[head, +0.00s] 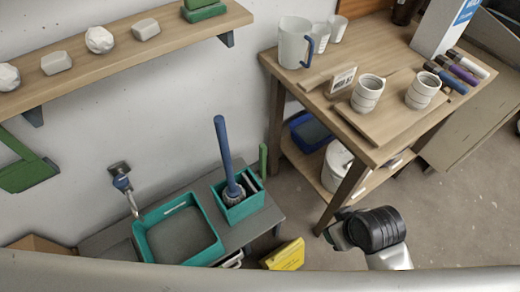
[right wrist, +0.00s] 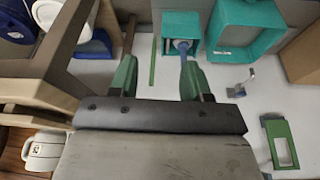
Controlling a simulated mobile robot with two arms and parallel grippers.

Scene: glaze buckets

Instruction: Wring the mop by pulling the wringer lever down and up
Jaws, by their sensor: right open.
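The mop (head: 223,150) stands with its blue handle up and its head in a small teal wringer bucket (head: 240,208). A thin green lever (head: 263,160) rises at the bucket's right side. In the right wrist view the lever (right wrist: 153,60) appears between my fingers, beside the teal bucket (right wrist: 182,20). The mop handle (right wrist: 182,46) shows near one fingertip. My right gripper (right wrist: 157,68) is open and empty. In the head view my right gripper (head: 338,234) is to the right of the bucket and lever, apart from them. My left gripper is not in view.
A larger teal tub (head: 150,257) sits left of the bucket on a grey bench (head: 270,217). A wooden table (head: 385,60) with mugs and markers stands at right, its leg near my right arm. A yellow box (head: 285,255) lies in front. A wall shelf (head: 110,55) is at upper left.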

